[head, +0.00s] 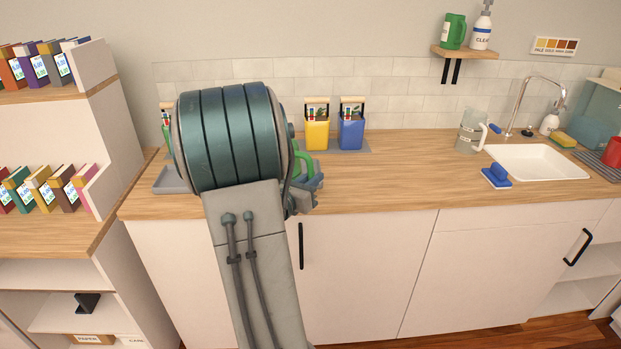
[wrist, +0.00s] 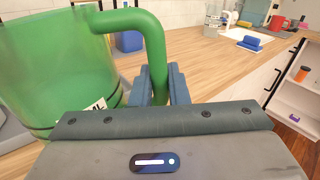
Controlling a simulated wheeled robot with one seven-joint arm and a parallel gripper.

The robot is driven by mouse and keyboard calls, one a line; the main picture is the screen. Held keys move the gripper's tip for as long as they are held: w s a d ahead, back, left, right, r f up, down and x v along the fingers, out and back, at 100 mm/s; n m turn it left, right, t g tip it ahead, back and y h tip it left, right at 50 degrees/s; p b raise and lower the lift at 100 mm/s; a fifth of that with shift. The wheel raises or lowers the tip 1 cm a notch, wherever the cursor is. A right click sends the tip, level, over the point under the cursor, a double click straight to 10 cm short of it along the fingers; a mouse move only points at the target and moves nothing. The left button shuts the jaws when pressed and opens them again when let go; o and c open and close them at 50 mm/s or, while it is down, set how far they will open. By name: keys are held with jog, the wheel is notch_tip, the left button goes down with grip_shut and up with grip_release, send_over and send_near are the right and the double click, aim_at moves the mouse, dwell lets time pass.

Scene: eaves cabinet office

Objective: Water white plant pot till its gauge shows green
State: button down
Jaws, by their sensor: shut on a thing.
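My gripper (wrist: 160,88) is shut on the upright handle of a green see-through jug (wrist: 50,75) in the wrist view. The jug looks upright, its rim near the top left, with a partly seen white label. In the head view my arm hides most of the jug; its green handle (head: 302,158) shows beside my gripper (head: 306,182). I cannot make out a white plant pot. A gauge card (head: 166,110) shows at the left edge of my arm, its pot hidden. A yellow pot (head: 317,133) and a blue pot (head: 350,133) with gauge cards stand at the back.
A grey tray (head: 172,181) shows left of my arm. The wooden counter (head: 410,170) is clear between the pots and the clear jug. A shelf (head: 464,52) hangs above.

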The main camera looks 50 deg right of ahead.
aim_at(311, 168)
jog(key=shift+r+n+p, duration=0.6)
jog(key=shift+r+p, duration=1.25)
jog(key=shift+p, duration=0.05)
jog(key=shift+s+f, duration=0.1)
notch_tip(311, 168, down, 2)
jog(key=b, duration=0.2)
jog(key=shift+b, duration=0.4)
jog(key=f+m+b, duration=0.1)
jog(key=b, duration=0.1)
jog(key=f+m+b, duration=0.1)
jog(key=f+b, duration=0.1)
jog(key=b, duration=0.1)
jog(key=f+b, duration=0.2)
jog(key=shift+w+m, duration=0.3)
jog(key=shift+m, duration=0.1)
